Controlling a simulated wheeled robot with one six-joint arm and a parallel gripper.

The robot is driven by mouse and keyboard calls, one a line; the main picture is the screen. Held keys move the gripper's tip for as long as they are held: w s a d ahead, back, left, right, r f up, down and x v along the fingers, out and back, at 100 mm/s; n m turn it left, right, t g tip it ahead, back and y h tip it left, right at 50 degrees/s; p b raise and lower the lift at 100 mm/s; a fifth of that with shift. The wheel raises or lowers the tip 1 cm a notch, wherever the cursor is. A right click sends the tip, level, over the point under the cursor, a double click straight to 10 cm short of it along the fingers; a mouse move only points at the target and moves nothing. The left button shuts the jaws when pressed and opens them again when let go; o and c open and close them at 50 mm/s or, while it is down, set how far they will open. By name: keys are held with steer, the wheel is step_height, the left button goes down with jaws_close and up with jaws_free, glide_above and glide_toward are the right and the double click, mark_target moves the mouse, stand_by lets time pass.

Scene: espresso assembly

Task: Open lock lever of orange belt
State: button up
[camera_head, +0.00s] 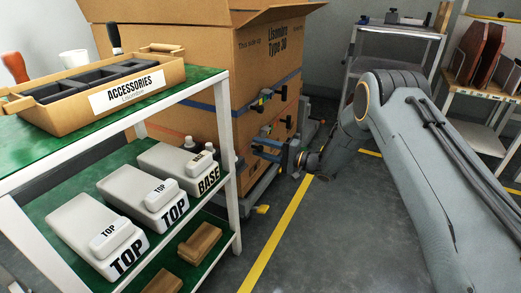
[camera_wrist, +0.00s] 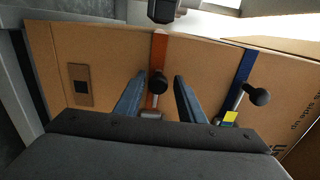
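The orange belt (camera_wrist: 160,52) runs across the face of the cardboard box in the wrist view. Its lock lever has a round black knob (camera_wrist: 157,82) and a metal buckle below it, partly cut off by my gripper body. My gripper (camera_wrist: 160,76) is open, with one blue finger on each side of the knob. I cannot tell whether either finger touches it. In the head view, my gripper (camera_head: 268,151) is at the lower part of the box's right side; the orange belt's lever is hard to make out there.
The large cardboard box (camera_head: 190,60) stands on a wheeled base. A blue belt (camera_wrist: 245,65) with its own black-knobbed lever (camera_wrist: 258,95) is to the right. A green-shelved rack (camera_head: 205,77) with an accessories tray (camera_head: 165,75) stands close on the left.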

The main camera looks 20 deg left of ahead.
steer(key=shift+d+f, duration=0.1)
steer(key=s+d+p, duration=0.1)
steer(key=d+p, duration=0.1)
steer(key=d, duration=0.5)
steer(key=shift+s+d, duration=0.25)
steer(key=shift+d, duration=0.05)
